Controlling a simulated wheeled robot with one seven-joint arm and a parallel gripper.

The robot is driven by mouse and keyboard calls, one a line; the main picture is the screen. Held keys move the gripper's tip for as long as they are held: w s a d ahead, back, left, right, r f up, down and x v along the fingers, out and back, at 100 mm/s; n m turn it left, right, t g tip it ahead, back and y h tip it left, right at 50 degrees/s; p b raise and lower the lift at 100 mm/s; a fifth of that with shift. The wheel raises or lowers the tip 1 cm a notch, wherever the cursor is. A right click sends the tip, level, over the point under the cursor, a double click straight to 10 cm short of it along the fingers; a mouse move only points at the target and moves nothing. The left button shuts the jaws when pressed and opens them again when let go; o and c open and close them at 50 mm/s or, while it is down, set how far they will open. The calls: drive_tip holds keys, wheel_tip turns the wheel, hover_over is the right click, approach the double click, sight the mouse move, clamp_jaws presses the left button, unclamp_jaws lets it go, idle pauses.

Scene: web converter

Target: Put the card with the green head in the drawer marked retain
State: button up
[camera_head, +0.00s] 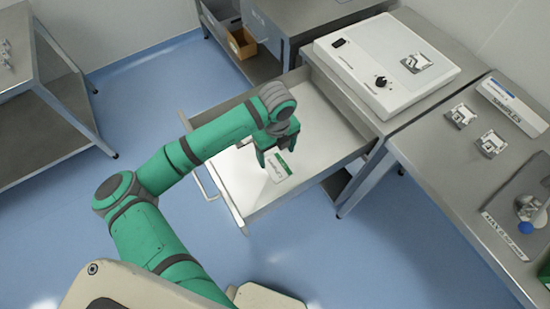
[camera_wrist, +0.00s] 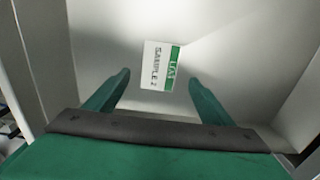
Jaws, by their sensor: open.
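A white card with a green head (camera_head: 279,168) lies inside an open drawer (camera_head: 222,196). In the wrist view the card (camera_wrist: 155,67) reads "SAMPLE 2" beside its green strip, and it lies flat on the drawer floor, just beyond my fingertips. My gripper (camera_head: 277,160) is over the drawer, close to the card. In the wrist view my gripper (camera_wrist: 160,78) has its two green fingers spread wide with nothing between them. I cannot see a "retain" mark on the drawer in either view.
A white device with a knob (camera_head: 385,75) stands on the bench behind the drawer. Small metal pieces (camera_head: 476,128) and a box marked "SAMPLES" (camera_head: 512,108) are on the right bench. The rest of the drawer floor is clear.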

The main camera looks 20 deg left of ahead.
wheel_tip(320, 180, up, 6)
idle(0.7)
